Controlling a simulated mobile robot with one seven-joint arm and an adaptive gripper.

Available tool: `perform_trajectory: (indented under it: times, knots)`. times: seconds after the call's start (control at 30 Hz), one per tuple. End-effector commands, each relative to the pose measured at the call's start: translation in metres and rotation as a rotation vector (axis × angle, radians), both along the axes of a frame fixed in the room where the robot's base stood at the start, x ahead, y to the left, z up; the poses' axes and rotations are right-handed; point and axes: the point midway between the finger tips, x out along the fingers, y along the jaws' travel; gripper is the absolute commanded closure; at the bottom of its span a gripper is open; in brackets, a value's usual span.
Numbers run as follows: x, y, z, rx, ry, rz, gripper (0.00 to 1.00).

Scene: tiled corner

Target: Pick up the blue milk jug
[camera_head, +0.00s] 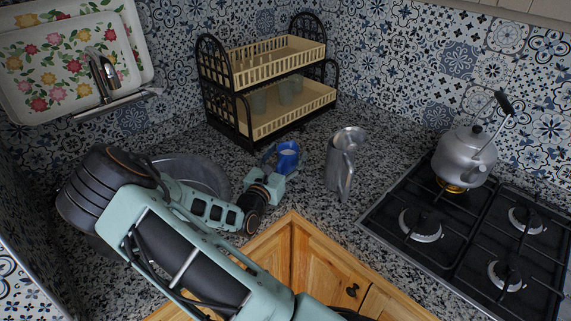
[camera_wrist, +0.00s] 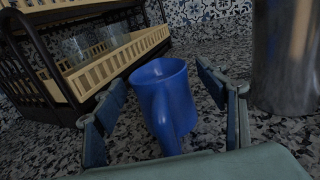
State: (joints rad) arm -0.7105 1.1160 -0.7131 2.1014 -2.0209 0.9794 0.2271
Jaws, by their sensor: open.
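The blue milk jug (camera_head: 288,156) stands on the speckled counter in the corner, in front of the dish rack. In the wrist view the jug (camera_wrist: 165,98) is upright, with its handle turned toward the camera. My gripper (camera_wrist: 165,108) is open, with one finger on each side of the jug. A gap shows on both sides, wider on the left, and nothing is held. In the head view my gripper (camera_head: 275,165) is close by the jug and covers part of its left side.
A metal pitcher (camera_head: 341,163) stands close on the jug's right. A black two-tier dish rack (camera_head: 270,120) with glasses is behind. A gas stove (camera_head: 450,235) with a kettle (camera_head: 464,157) is at right. The sink (camera_head: 195,170) lies beneath my arm.

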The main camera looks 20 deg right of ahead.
Motion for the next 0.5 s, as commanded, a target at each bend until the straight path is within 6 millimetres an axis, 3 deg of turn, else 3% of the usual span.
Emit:
perform_trajectory:
  times: [0.33,0.5]
  knots:
    - [0.0056,-0.0059,-0.0007,0.001,0.002,0.001,0.35]
    - [0.0054,-0.0059,-0.0006,0.001,0.002,0.0,0.54]
